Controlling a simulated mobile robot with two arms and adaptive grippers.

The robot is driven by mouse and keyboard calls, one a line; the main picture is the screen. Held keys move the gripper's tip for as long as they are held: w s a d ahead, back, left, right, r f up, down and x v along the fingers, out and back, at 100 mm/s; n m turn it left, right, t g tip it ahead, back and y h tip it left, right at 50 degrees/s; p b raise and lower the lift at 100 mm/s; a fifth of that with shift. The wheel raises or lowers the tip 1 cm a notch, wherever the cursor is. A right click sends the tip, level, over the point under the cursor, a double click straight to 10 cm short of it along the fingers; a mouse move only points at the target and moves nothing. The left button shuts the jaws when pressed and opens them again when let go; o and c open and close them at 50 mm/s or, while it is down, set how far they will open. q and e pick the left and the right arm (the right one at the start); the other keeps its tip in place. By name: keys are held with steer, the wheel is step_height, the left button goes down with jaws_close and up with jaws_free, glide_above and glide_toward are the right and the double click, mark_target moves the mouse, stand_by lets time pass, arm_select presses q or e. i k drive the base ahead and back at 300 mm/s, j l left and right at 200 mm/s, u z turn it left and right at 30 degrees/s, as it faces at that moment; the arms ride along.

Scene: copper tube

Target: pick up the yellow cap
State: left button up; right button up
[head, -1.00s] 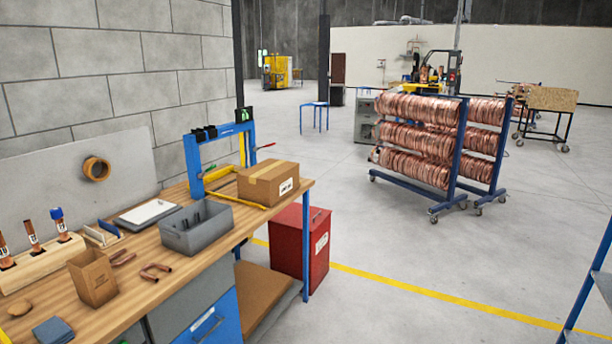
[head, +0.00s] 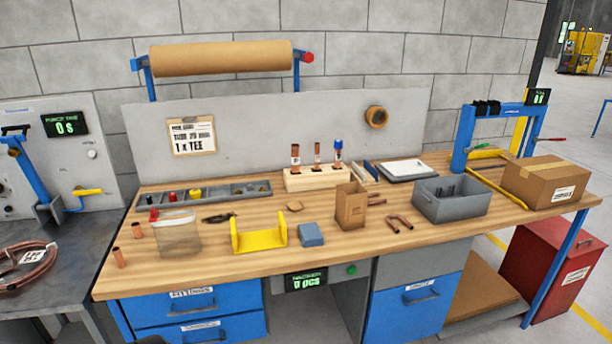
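A grey compartment tray (head: 232,189) lies along the back left of the wooden bench and holds several small fittings. A small yellow piece (head: 196,194), which looks like the yellow cap, sits in one of its middle compartments; its exact shape is too small to tell. A small red piece (head: 172,197) is in a compartment to its left. A blue cap (head: 338,146) sits on top of a copper tube standing in the wooden block (head: 318,178). Neither of my grippers is in view.
The bench front edge is mostly clear.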

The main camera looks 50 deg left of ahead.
mark_target(195, 194)
steer(key=u, duration=2.25)
